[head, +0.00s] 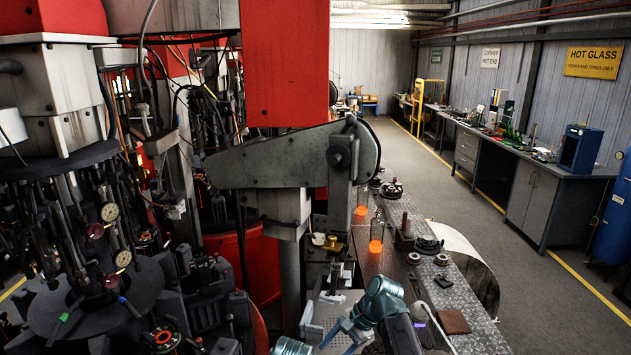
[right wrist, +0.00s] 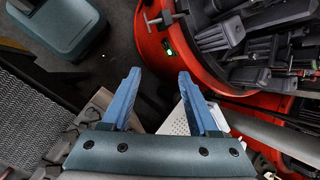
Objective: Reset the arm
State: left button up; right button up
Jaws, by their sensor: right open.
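My right arm comes into the head view at the bottom centre, with its teal joint above the metal bench top. The blue fingers of my right gripper (head: 346,336) show low in that view, beside a perforated pale plate (head: 330,312). In the right wrist view my right gripper (right wrist: 159,74) is open, its two blue fingers spread with nothing between them. The perforated plate also shows there behind the right finger (right wrist: 172,122). A teal piece at the head view's bottom edge seems to be part of my left arm. My left gripper is not visible.
The moulding machine with its red ring (right wrist: 158,50) is close by. Glowing orange glass pieces (head: 376,246) stand on the tread-plate bench (head: 400,270), with dark round fittings. A grey workbench (head: 535,200) lines the right wall. The aisle floor between is clear.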

pick_arm(q)
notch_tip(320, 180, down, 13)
jog(key=b, duration=1)
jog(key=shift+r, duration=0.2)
pick_arm(e)
jog(key=s+f+n+h, duration=0.7)
jog(key=s+f+n, duration=0.6)
jog(key=s+f, duration=0.2)
jog(key=shift+s+d+f+n+h, duration=0.3)
jog(key=shift+s+d+f+n, duration=0.1)
jog(key=shift+s, duration=0.55)
